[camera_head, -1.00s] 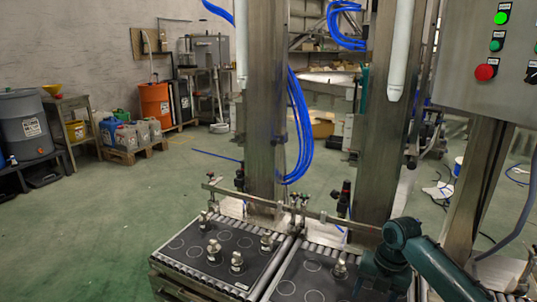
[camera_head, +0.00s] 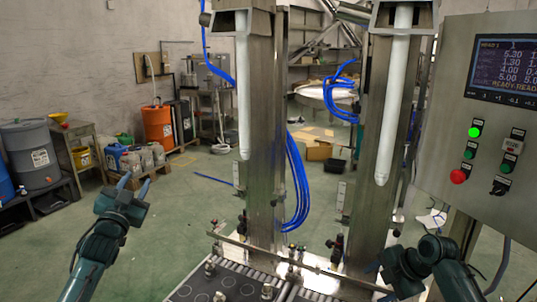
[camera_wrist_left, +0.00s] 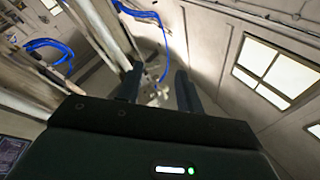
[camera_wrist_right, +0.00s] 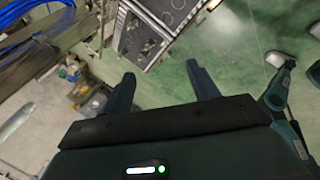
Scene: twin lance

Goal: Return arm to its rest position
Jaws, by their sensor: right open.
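My left gripper (camera_head: 138,184) is raised at the left of the head view, over open floor. Its two fingers are apart and empty. They also show apart in the left wrist view (camera_wrist_left: 157,82). My right gripper (camera_head: 374,280) is low at the right of the head view, by the front rail, and partly hidden by its own wrist. In the right wrist view (camera_wrist_right: 163,85) its fingers are apart, with nothing between them.
Two white lances (camera_head: 243,90) (camera_head: 391,110) hang from metal columns. Below is a roller conveyor with a dark tray (camera_head: 235,284) bearing metal fittings. A control panel (camera_head: 440,115) stands at right.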

